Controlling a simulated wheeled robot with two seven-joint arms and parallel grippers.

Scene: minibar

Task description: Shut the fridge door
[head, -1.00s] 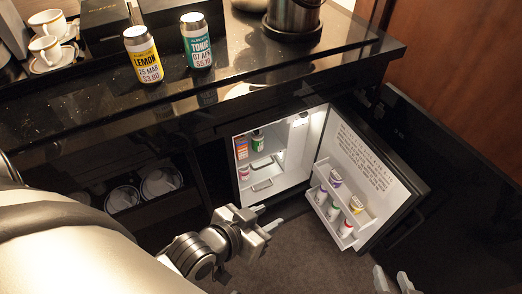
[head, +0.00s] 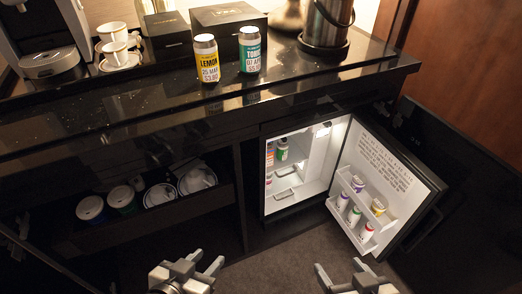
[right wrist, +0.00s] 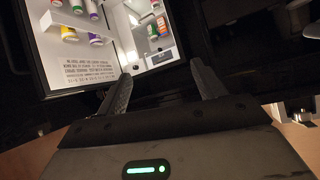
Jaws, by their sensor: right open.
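The fridge door (head: 388,190) stands wide open, swung out to the right, its white inner face and loaded shelves showing. It also shows in the right wrist view (right wrist: 75,62), beyond the fingers. The lit fridge interior (head: 300,170) holds a few small items. My right gripper (head: 340,270) is open and empty, below the door at the bottom of the head view; its spread fingers also show in the right wrist view (right wrist: 163,85). My left gripper (head: 208,260) is open and empty, in front of the cabinet, left of the fridge. Neither gripper visibly touches the door.
The dark counter (head: 130,105) runs above the fridge, bearing a lemon can (head: 207,60), a tonic can (head: 249,52) and a metal bucket (head: 326,22). An open drawer (head: 150,225) with cups lies left of the fridge. Carpet (head: 270,268) in front is clear.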

